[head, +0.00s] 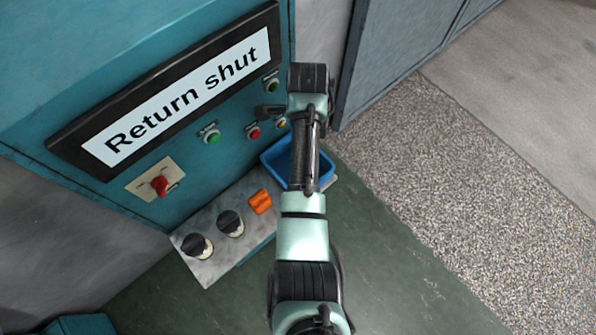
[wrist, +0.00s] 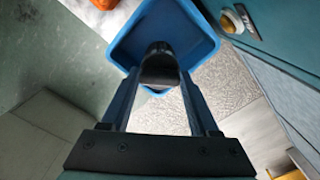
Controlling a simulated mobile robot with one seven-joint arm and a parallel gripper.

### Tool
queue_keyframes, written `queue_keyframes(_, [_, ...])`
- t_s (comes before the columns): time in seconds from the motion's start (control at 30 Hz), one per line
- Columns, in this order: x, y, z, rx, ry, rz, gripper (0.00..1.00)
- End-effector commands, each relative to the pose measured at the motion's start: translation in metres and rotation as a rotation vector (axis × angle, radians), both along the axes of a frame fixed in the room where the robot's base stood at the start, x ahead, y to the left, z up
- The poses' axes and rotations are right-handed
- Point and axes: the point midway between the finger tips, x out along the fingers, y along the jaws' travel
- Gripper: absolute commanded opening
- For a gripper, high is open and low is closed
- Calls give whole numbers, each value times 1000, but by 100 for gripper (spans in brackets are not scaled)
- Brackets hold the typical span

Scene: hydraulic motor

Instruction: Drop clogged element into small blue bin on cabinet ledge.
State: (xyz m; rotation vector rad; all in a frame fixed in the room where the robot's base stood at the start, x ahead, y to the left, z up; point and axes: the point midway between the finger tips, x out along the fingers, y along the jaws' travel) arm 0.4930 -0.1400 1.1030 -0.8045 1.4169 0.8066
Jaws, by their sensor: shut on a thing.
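The small blue bin (head: 272,160) sits at the right end of the cabinet ledge (head: 216,264), partly hidden behind my arm in the head view. In the wrist view the blue bin (wrist: 205,36) shows at the top, open side toward the camera. My gripper (wrist: 160,78) is shut on a dark, rounded element (wrist: 160,62), held between the two fingertips. In the wrist view the element overlaps the bin's lower part and near rim. I cannot tell its height above the bin. The held element is not clearly visible in the head view.
Two black-topped knobs (head: 231,223) and an orange block (head: 260,201) stand on the ledge left of the bin. The teal cabinet (head: 200,30) rises behind, with a "Return shut" sign (head: 180,92), buttons and a red switch (head: 160,185). Open floor lies to the right.

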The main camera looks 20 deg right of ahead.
Motion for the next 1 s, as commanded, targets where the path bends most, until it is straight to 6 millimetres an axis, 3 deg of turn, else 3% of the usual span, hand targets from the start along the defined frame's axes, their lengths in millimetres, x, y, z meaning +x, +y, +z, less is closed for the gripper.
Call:
queue_keyframes(0.33, [0,0,-6,-1,-1,0,0])
queue_keyframes(0.37, [0,0,-6,-1,-1,0,65])
queue_keyframes(0.53, [0,0,-6,-1,-1,0,96])
queue_keyframes(0.87, [0,0,-5,-1,-1,0,96])
queue_keyframes(1.0, [1,0,6,-2,-3,1,96])
